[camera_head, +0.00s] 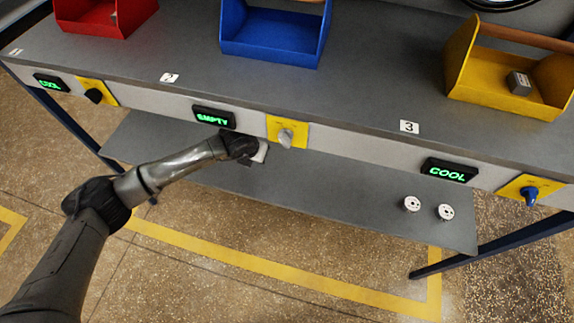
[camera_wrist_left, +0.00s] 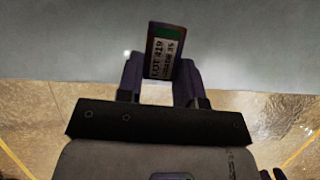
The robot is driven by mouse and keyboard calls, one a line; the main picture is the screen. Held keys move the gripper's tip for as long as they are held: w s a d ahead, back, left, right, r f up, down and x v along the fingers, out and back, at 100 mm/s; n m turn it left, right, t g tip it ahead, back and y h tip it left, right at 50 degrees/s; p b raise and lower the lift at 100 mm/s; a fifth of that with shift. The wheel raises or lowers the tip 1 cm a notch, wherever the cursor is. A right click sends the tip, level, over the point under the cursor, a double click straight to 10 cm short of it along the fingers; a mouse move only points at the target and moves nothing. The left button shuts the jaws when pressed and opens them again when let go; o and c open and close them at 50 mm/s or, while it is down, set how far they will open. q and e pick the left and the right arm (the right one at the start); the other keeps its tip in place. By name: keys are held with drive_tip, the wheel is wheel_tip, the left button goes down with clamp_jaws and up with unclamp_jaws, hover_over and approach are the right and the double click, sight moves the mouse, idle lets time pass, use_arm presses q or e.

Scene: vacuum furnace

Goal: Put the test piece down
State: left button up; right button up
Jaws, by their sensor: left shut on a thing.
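My left gripper (camera_head: 257,155) reaches under the front edge of the bench, below the EMPTY display and above the lower shelf (camera_head: 340,213). In the left wrist view my left gripper (camera_wrist_left: 159,72) is shut on the test piece (camera_wrist_left: 163,52), a dark block with a white label reading LOT 419 and a green band. The piece stands out past the fingertips against a plain grey surface. In the head view the piece is mostly hidden by the hand, and I cannot tell whether it touches the shelf. My right gripper is not in view.
Red (camera_head: 104,18), blue (camera_head: 268,47) and yellow (camera_head: 490,95) trays stand on the bench top; a grey block (camera_head: 519,83) lies in the yellow one. Displays and knobs line the front panel. Two round white pieces (camera_head: 411,204) (camera_head: 445,212) sit at the lower shelf's right; its middle is clear.

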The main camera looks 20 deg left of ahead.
sight(267, 170)
use_arm(q)
drive_tip(key=shift+w+d+f+n, duration=0.25)
drive_tip(key=shift+w+d+n, duration=0.05)
drive_tip(key=shift+w+d, duration=0.4)
drive_tip(key=shift+w+d+f+b, duration=0.15)
drive_tip(key=shift+f+b, duration=0.2)
wheel_tip(267, 170, down, 4)
drive_tip(key=shift+r+b, duration=0.25)
drive_tip(key=shift+b, duration=0.65)
drive_tip(key=shift+f, duration=0.55)
wheel_tip(267, 170, down, 4)
drive_tip(key=b, duration=0.2)
drive_tip(key=shift+f+b, duration=0.15)
drive_tip(key=shift+b, duration=0.25)
drive_tip(key=shift+f, duration=0.2)
